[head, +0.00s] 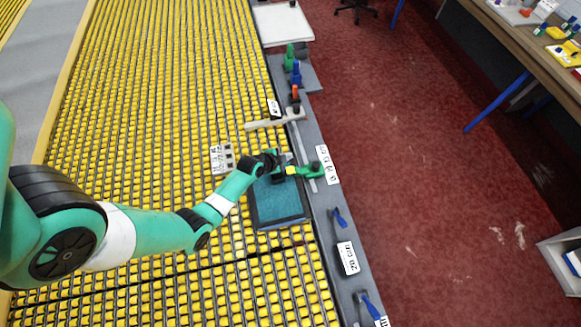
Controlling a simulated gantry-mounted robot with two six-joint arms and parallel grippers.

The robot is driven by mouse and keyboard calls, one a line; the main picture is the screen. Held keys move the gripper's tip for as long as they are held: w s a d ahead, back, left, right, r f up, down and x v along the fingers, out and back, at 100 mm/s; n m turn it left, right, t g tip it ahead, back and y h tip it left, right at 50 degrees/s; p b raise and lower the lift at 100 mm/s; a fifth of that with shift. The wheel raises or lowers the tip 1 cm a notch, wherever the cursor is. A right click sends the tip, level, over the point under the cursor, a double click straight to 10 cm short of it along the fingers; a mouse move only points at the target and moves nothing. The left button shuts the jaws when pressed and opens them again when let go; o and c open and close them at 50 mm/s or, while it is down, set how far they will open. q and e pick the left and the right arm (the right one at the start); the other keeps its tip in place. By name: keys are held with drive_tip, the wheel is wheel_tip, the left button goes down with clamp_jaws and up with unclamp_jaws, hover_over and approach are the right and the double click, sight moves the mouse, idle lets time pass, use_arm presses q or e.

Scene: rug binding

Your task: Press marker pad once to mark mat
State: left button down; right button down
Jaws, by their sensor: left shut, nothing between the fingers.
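A teal mat (279,203) with a dark edge lies on the yellow roller bed, against the grey rail. My left gripper (287,168) is over the mat's far edge, with its fingers shut. A green tool with a yellow part (310,171) is at the rail just right of the fingers. I cannot tell whether the fingers touch it, or whether it is the marker pad. My wrist hides part of the mat's far left corner. I see no clear mark on the mat. My right gripper is out of view.
The grey rail (330,208) carries white labels and blue clamps (340,217). Green, blue and orange tools (296,73) stand farther up it. A pale bar (273,121) and a white label block (222,158) lie on the rollers.

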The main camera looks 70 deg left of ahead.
use_arm(q)
drive_tip(key=b, duration=0.8)
approach(291, 168)
drive_tip(key=shift+w+a+f, duration=0.35)
drive_tip(key=shift+w+f, duration=0.1)
drive_tip(key=shift+w, duration=0.3)
drive_tip(key=shift+w+a+f, duration=0.4)
drive_tip(key=shift+w+f, duration=0.1)
drive_tip(key=shift+w, duration=0.3)
drive_tip(key=shift+w+a+f, duration=0.35)
drive_tip(key=shift+w+f, duration=0.1)
drive_tip(key=shift+w, duration=0.3)
drive_tip(key=shift+f+b, duration=0.4)
drive_tip(key=shift+b, duration=0.1)
drive_tip(key=shift+f+b, duration=0.75)
drive_tip(key=shift+r+p, duration=1.05)
drive_tip(key=shift+r, duration=0.1)
wheel_tip(291, 168, up, 5)
drive_tip(key=p, duration=0.4)
drive_tip(key=shift+r+p, duration=0.1)
drive_tip(key=shift+p, duration=0.25)
